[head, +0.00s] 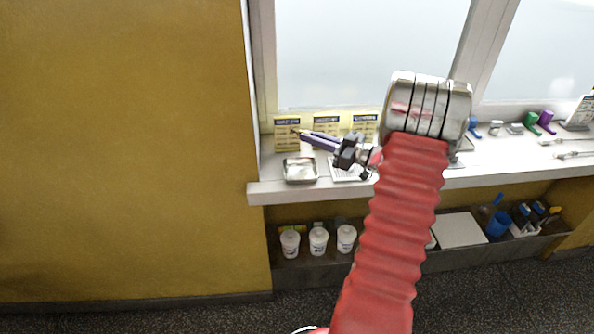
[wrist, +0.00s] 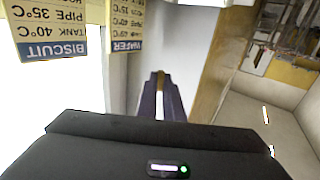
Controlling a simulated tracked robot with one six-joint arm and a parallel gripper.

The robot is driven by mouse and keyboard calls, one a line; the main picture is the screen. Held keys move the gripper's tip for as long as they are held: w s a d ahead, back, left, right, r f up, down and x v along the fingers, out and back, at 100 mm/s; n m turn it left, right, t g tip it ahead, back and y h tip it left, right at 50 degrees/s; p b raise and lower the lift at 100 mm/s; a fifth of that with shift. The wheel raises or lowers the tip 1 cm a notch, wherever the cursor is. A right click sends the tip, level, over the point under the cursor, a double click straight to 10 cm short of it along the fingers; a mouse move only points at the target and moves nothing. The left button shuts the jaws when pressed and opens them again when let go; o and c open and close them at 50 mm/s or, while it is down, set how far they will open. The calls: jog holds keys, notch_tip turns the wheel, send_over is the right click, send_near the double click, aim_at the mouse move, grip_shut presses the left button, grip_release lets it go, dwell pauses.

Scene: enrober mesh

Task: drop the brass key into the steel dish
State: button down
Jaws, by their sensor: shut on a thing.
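My gripper (head: 303,134) reaches left in the head view, its purple fingers shut. In the wrist view the fingers (wrist: 160,98) are closed on a narrow brown-gold piece, the brass key (wrist: 160,80). Only a small part of the key shows between the fingertips; the rest is hidden. The steel dish (head: 302,181) is a small shallow rectangular tray on the white sill. In the head view the fingertips appear above the dish, with a clear gap between. I cannot tell whether the key is straight over it. I cannot make out the dish in the wrist view.
Yellow signs (head: 288,136) stand behind the dish along the window; they show upside down in the wrist view (wrist: 48,35). A printed sheet (head: 345,170) lies right of the dish. White tubs (head: 318,240) stand on the shelf below. Coloured tools (head: 539,120) lie farther right on the sill.

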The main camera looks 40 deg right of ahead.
jog(key=shift+s+d+f, duration=0.1)
jog(key=shift+f, duration=0.9)
jog(key=shift+s+d+f, duration=0.1)
jog(key=shift+d+f, duration=0.05)
jog(key=shift+f, duration=0.9)
jog(key=shift+s+d+f, duration=0.1)
jog(key=shift+f, duration=0.9)
jog(key=c, duration=1.8)
grip_release()
jog(key=v, duration=1.3)
jog(key=shift+s, duration=0.45)
jog(key=shift+m, duration=0.3)
